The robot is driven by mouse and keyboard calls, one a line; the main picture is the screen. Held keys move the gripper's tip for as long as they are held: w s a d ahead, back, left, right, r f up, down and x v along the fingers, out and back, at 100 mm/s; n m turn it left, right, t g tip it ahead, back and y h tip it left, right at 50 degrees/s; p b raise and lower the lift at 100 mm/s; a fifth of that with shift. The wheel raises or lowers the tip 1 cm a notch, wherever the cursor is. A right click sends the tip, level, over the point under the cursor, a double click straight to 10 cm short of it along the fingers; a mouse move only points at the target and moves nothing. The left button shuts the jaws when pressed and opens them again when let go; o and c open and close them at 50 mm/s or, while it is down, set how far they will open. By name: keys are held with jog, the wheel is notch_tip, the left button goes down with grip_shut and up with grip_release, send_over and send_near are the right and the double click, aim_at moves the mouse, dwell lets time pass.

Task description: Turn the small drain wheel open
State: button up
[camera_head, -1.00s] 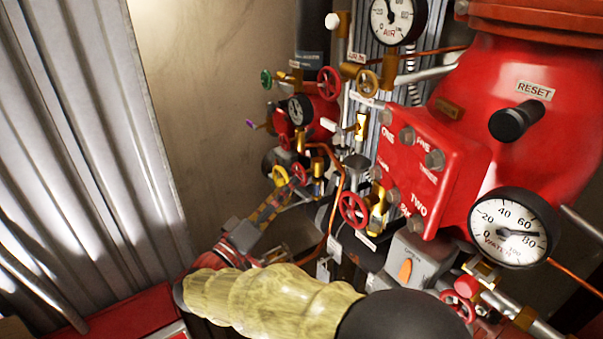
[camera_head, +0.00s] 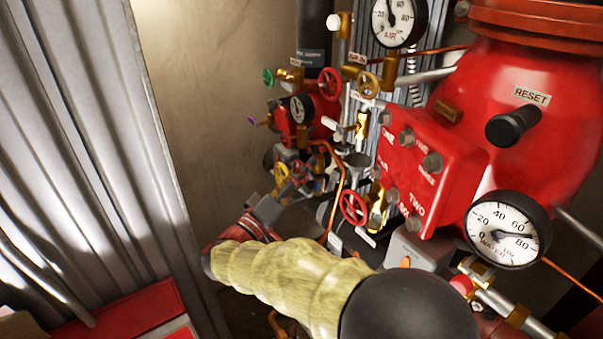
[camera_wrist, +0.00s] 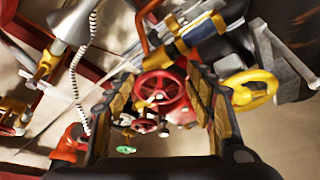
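A small red handwheel (camera_wrist: 160,92) with spokes shows between my gripper's fingers in the wrist view. My gripper (camera_wrist: 160,80) is open, with one yellow-padded finger on each side of this wheel. I cannot tell whether the fingers reach around it or stop short, and no contact is clear. In the head view my gripper (camera_head: 285,182) is at the lower left of the valve cluster, close to a small red wheel (camera_head: 299,171). A yellow wheel (camera_wrist: 250,91) stands to the right of the fingers in the wrist view. No label marks which wheel is the drain.
Another red wheel (camera_head: 354,208) stands right of my gripper, and a larger red wheel (camera_head: 330,84) above it. A copper pipe (camera_head: 340,187) runs close by. The red valve body (camera_head: 500,145) and water gauge (camera_head: 508,230) fill the right. Bare wall (camera_head: 210,100) lies left.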

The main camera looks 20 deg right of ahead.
jog(key=c, duration=0.8)
jog(key=shift+n, duration=0.4)
jog(key=n+y, duration=0.1)
jog(key=n, duration=0.3)
jog(key=shift+r+y, duration=0.15)
jog(key=shift+y, duration=0.25)
jog(key=n+y, duration=0.1)
jog(key=n, duration=0.2)
jog(key=shift+r+n+g+p, duration=0.1)
jog(key=shift+n+g+p, duration=0.2)
jog(key=shift+p, duration=0.05)
jog(key=n+g+p, duration=0.1)
jog(key=n+p, duration=0.1)
jog(key=n+y+p, duration=0.1)
jog(key=n+p, duration=0.1)
jog(key=shift+r+n+g, duration=0.2)
jog(key=shift+n+g, duration=0.1)
jog(key=shift+g, duration=0.1)
jog(key=n+g+p, duration=0.1)
jog(key=n+p, duration=0.1)
jog(key=p, duration=0.1)
jog(key=shift+g+y, duration=0.3)
jog(key=shift+f+n+g+p, duration=0.1)
jog(key=shift+n+g+p, duration=0.3)
jog(key=shift+n+p, duration=0.65)
jog(key=shift+f, duration=0.1)
